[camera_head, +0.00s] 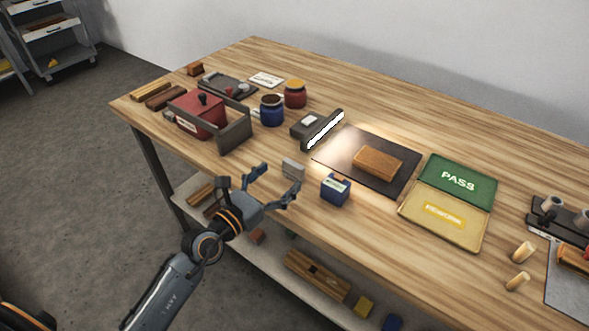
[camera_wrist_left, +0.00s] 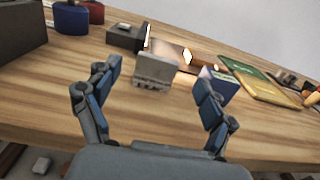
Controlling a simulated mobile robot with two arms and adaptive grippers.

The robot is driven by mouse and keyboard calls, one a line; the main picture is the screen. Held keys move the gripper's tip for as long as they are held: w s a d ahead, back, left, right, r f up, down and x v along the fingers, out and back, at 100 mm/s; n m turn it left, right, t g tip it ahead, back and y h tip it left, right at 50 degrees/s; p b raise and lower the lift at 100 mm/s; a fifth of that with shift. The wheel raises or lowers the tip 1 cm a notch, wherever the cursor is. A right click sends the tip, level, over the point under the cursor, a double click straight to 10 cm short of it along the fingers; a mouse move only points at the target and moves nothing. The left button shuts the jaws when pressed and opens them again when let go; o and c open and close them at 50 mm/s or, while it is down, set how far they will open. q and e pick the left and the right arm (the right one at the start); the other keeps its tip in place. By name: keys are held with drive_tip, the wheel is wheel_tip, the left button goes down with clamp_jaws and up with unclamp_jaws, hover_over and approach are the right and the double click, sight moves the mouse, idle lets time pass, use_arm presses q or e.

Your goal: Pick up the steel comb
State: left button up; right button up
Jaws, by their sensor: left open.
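The steel comb (camera_head: 293,168) is a small light grey plate near the front edge of the wooden table. In the left wrist view the comb (camera_wrist_left: 156,69) stands ahead of my fingers, roughly centred between them, with teeth along its lower edge. My left gripper (camera_head: 279,179) is open and empty at the table's front edge, just short of the comb. In the wrist view its two blue fingers (camera_wrist_left: 157,76) are spread wide. I see no contact with the comb. My right gripper is not in view.
A blue box (camera_head: 335,190) stands close right of the comb. A lamp bar (camera_head: 324,130) and a dark mat (camera_head: 338,157) with a wooden block (camera_head: 379,163) lie behind. Blue (camera_head: 272,110) and red (camera_head: 295,94) jars and a red box (camera_head: 196,115) stand back left.

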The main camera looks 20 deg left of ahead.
sight(291, 166)
use_arm(q)
drive_tip(key=x, duration=0.6)
drive_tip(key=shift+w, duration=0.25)
drive_tip(key=c, duration=1.4)
